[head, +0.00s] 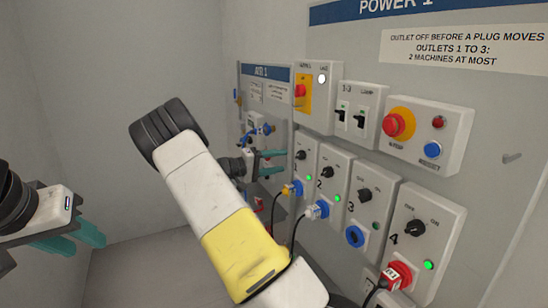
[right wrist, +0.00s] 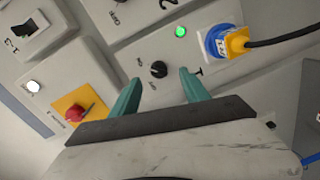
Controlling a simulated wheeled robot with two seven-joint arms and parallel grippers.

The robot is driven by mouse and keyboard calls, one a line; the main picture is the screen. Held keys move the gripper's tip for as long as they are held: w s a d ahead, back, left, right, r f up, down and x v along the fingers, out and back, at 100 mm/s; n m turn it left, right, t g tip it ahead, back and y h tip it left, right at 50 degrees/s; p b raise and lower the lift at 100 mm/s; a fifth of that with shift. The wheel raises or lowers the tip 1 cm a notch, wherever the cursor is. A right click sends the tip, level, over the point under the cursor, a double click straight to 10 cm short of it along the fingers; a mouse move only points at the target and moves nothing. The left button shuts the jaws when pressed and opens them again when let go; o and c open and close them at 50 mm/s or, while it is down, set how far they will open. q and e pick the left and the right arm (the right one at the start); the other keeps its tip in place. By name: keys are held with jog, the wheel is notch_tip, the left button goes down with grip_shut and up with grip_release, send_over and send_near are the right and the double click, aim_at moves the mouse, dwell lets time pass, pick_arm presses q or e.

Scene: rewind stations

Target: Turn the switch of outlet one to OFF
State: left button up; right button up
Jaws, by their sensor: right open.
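Outlet one (head: 304,158) is the leftmost panel of the lower row in the head view. Its black switch knob (right wrist: 158,69) shows in the right wrist view, and its green light (right wrist: 181,31) is lit. The knob's pointing direction is too small to read surely. A yellow plug (right wrist: 237,42) with a black cable sits in its blue socket. My right gripper (right wrist: 160,84) is open, with its teal fingertips on either side of the knob's line, seemingly just short of it and apart from it. My left gripper (head: 88,246) is open and empty at far left.
Outlets two (head: 328,172), three (head: 366,200) and four (head: 424,235) stand to the right, with plugs in two and four. A red emergency button (head: 398,124) and breakers (head: 358,116) sit above. Cables hang below the outlets. The left wall side is clear.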

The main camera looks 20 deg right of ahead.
aim_at(297, 156)
jog(key=shift+h, duration=0.3)
jog(key=d, duration=0.3)
jog(key=w+d, duration=0.1)
jog(key=d, duration=0.3)
jog(key=shift+w+d+r, duration=0.15)
jog(key=shift+w, duration=0.05)
jog(key=shift+c, duration=0.4)
jog(key=shift+t, duration=0.3)
grip_shut()
